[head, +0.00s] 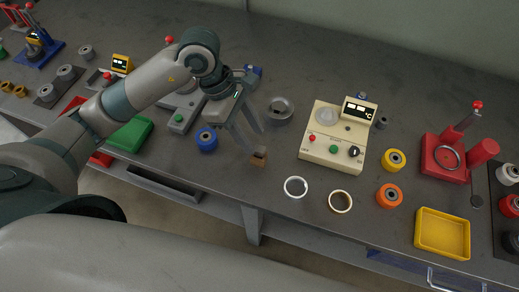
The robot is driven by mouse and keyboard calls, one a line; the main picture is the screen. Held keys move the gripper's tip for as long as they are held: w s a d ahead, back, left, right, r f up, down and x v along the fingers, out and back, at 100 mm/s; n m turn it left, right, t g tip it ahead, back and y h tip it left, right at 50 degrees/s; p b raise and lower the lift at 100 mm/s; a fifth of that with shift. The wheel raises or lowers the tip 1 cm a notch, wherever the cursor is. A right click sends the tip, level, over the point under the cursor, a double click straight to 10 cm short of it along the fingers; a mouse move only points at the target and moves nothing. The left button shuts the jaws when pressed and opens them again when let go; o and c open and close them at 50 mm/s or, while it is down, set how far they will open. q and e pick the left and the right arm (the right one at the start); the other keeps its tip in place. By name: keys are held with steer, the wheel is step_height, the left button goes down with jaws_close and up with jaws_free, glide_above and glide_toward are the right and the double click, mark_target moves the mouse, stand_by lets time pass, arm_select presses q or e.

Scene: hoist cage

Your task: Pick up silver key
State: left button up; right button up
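I cannot make out a silver key anywhere in the head view; it may be hidden or too small to tell. My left gripper (255,141) reaches in from the left and points down over the middle of the grey bench. Its two fingers are apart, with nothing visible between them. A small brown block (259,158) lies just below the fingertips. My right gripper is not in view.
A blue roll (206,139) lies left. Yellow (392,160) and orange (389,196) rolls, a red press (447,160) and a yellow tray (442,232) stand right. The back middle is clear.

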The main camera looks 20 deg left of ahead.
mark_target(259, 148)
arm_select(q)
steer(key=p+x, duration=0.1)
steer(key=x, duration=0.1)
steer(key=shift+d+f+p, duration=0.2)
steer(key=shift+f+p, duration=0.1)
steer(key=shift+f, duration=0.05)
steer(key=shift+x, duration=0.75)
steer(key=shift+a, duration=0.1)
steer(key=shift+c, duration=0.3)
jaws_close()
